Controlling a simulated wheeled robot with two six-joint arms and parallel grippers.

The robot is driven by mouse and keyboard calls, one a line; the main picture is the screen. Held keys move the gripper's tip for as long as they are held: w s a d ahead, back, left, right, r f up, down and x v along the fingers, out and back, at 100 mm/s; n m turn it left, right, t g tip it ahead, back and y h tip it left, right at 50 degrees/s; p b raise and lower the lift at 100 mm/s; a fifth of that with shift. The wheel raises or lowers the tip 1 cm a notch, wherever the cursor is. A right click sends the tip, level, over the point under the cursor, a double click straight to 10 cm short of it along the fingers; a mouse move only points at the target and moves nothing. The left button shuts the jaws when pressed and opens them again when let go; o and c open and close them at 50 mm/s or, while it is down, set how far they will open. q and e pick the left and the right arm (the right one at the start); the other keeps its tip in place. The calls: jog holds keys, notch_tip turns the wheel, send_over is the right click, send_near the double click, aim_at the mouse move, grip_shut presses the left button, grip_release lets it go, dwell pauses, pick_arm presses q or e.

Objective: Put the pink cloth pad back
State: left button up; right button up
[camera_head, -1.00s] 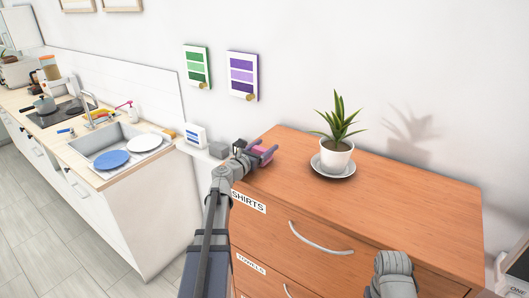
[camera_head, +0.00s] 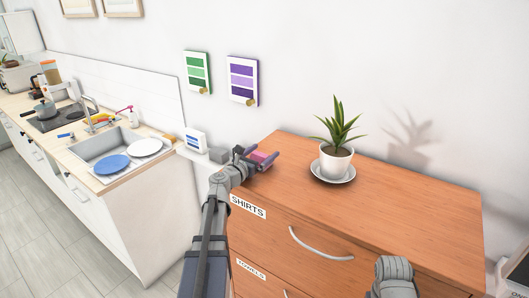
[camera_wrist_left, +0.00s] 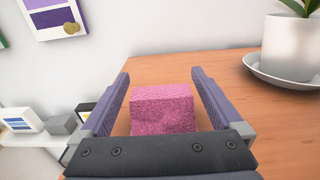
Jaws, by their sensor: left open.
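The pink cloth pad (camera_wrist_left: 163,109) sits on the wooden dresser top, between the two fingers of my left gripper (camera_wrist_left: 158,100) in the left wrist view. A gap shows on each side of it, so the fingers look apart from the pad. In the head view the pad (camera_head: 262,157) shows at the dresser's left end, partly behind my open left gripper (camera_head: 258,161). My right arm shows only as a grey link at the bottom; its gripper is out of frame.
The dresser (camera_head: 400,215) has drawers labelled SHIRTS and TOWELS. A potted plant (camera_head: 336,160) on a saucer stands right of the pad. A small white shelf with a grey box (camera_head: 218,155) and a white blue-striped card (camera_head: 196,140) is to the left. Two colour charts hang above.

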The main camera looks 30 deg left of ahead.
pick_arm(q)
jog(key=s, duration=1.1)
jog(key=shift+a+r, duration=0.1)
jog(key=shift+a, duration=0.3)
